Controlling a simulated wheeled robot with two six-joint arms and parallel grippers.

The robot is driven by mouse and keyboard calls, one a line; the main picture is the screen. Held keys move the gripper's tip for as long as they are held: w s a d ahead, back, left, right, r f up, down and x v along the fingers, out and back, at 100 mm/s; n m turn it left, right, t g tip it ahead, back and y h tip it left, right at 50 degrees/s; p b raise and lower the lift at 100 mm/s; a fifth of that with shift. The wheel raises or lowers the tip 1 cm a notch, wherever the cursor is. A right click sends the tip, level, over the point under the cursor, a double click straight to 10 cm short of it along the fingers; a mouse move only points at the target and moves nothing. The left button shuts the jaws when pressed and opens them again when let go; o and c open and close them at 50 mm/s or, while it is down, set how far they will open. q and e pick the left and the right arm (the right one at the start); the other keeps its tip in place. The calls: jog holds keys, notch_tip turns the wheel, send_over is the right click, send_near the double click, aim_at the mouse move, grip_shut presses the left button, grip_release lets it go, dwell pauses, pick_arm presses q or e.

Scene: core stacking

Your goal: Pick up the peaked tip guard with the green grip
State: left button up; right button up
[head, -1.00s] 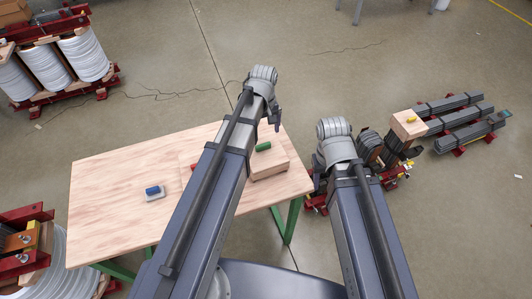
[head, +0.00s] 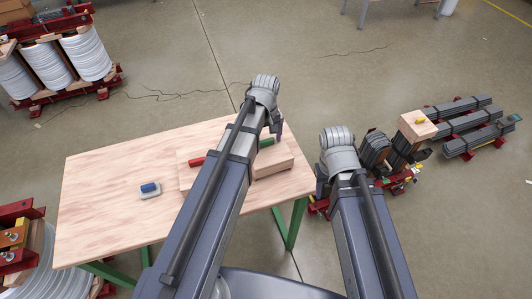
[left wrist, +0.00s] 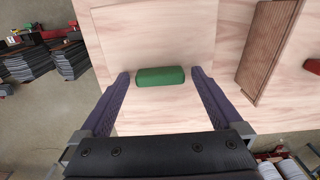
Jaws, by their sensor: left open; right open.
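The green grip (head: 266,143) sits on a pale wooden block (head: 272,168) at the right end of the table. In the left wrist view the green grip (left wrist: 160,76) lies across the pale, flat wooden piece (left wrist: 155,35) under it. My left gripper (head: 279,128) is over this block with its fingers pointing down. In the wrist view its open fingers (left wrist: 160,78) stand on either side of the green grip, with small gaps. I cannot tell the guard's peaked shape. My right gripper (head: 320,183) is off the table's right side, open and mostly hidden by its arm.
The table (head: 100,205) also holds a blue grip (head: 150,187) on a grey piece and a red grip (head: 196,161). A brown wooden strip (left wrist: 266,50) is right of the green grip. A yellow grip (head: 420,121) tops a block at right. The table's left part is clear.

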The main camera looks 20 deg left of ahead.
pick_arm(q)
jog(key=shift+r, duration=0.1)
jog(key=shift+c, duration=0.2)
grip_shut()
dwell(0.5)
